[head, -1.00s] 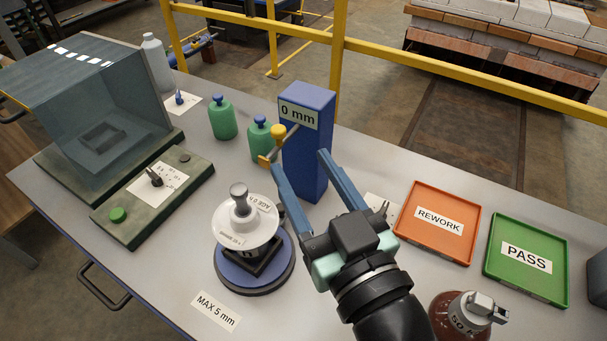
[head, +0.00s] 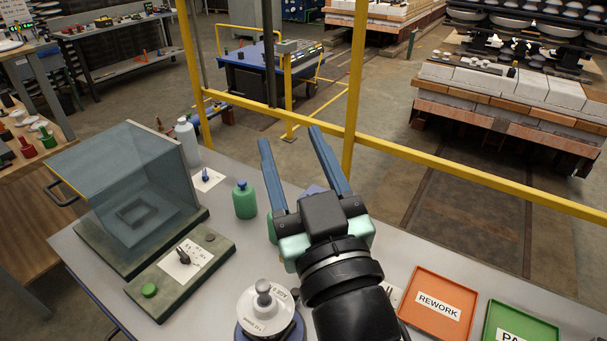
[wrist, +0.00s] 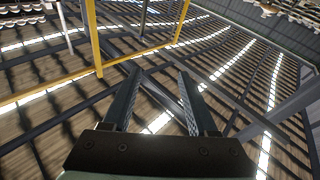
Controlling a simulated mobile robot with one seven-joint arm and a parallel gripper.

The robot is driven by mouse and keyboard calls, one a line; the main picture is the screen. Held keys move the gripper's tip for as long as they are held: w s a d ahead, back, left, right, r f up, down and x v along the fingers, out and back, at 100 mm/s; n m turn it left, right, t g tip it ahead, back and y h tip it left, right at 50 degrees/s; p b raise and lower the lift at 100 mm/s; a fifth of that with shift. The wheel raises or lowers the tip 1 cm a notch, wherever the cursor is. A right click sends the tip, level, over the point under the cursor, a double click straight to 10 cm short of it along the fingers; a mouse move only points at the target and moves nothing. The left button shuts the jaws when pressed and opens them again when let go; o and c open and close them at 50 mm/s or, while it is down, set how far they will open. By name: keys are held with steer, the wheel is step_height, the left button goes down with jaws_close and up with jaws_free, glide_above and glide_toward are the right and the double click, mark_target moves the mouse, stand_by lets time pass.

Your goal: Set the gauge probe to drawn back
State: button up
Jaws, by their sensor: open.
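My gripper (head: 290,136) is open and empty, raised in front of the gauge post with its fingers pointing up and away. In the wrist view its two fingers (wrist: 158,72) stand apart with nothing between them. The blue gauge post (head: 314,190) is almost wholly hidden behind my gripper and arm; only a bit of its top shows. The probe and its yellow knob cannot be made out now, so their setting cannot be told.
A clear-sided box (head: 125,190) and a green-button control panel (head: 185,272) stand at left. A green bottle (head: 245,200) is left of my gripper. The orange REWORK tray (head: 438,285) and green PASS tray (head: 500,325) lie right. A yellow rail (head: 430,158) runs behind the table.

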step_height(320, 180, up, 7)
steer(key=a+t+p, duration=0.1)
steer(key=p, duration=0.2)
steer(key=shift+w+a+r, duration=0.15)
steer(key=shift+w+a, duration=0.2)
steer(key=w+d+f+m+h+p, duration=0.1)
steer(key=d+f+m+h+p, duration=0.1)
steer(key=d+f+m+h, duration=0.4)
steer(key=d+f+m+h+p, duration=0.25)
steer(key=d+h, duration=0.25)
steer(key=d, duration=0.4)
steer(key=s+a+f+n+g+y+p, duration=0.1)
steer(key=s+a+f+n+y, duration=0.2)
steer(key=f, duration=0.4)
steer(key=s+a+f+n+g+y+p, duration=0.1)
steer(key=a+f+n+g+y, duration=0.15)
steer(key=f+y, duration=0.35)
steer(key=s+a+f+n+g+y+p, duration=0.1)
steer(key=s+a+f+n+y, duration=0.2)
steer(key=f, duration=0.6)
steer(key=shift+m+t, duration=0.25)
steer(key=shift+m, duration=0.05)
steer(key=x, duration=1.4)
steer(key=shift+w+a+r+b, duration=0.15)
steer(key=shift+b, duration=0.15)
